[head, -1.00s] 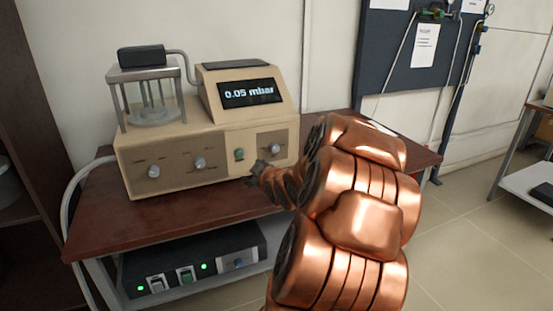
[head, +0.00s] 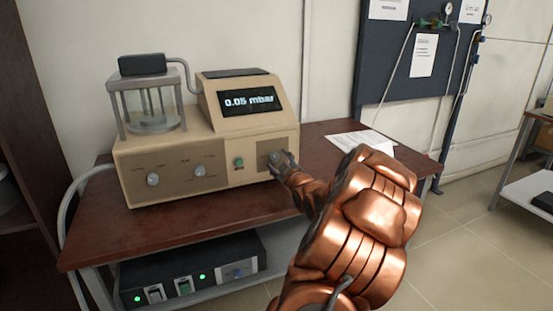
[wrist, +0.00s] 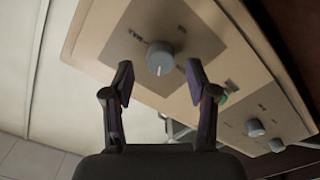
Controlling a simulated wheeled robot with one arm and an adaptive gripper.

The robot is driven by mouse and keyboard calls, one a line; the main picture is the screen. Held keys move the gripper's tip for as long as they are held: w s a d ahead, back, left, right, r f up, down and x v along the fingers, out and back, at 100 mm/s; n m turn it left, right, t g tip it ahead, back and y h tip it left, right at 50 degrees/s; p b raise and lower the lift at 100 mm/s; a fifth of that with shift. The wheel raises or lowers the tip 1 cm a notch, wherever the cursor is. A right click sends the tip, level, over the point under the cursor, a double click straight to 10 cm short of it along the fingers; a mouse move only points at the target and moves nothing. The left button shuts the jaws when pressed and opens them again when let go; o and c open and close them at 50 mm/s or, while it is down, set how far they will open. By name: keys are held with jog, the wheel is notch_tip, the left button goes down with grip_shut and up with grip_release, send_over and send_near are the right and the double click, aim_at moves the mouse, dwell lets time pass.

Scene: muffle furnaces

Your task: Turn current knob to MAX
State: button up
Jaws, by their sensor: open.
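A beige instrument (head: 220,125) stands on the table, its display reading 0.05 mbar. In the head view my gripper (head: 281,160) is at the rightmost knob on its front and largely covers that knob. In the wrist view this round grey knob (wrist: 160,58) sits on a darker panel, between and just beyond the tips of my gripper (wrist: 160,80). The fingers are open, one on each side, with nothing held.
Two more knobs, left (head: 153,179) and middle (head: 199,171), and a green button (head: 239,162) are on the same front. A glass chamber (head: 150,105) is at the left. A black power unit (head: 190,268) sits on the lower shelf. Paper (head: 362,141) lies right.

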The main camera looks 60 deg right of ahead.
jog(key=shift+x, duration=1.1)
grip_shut()
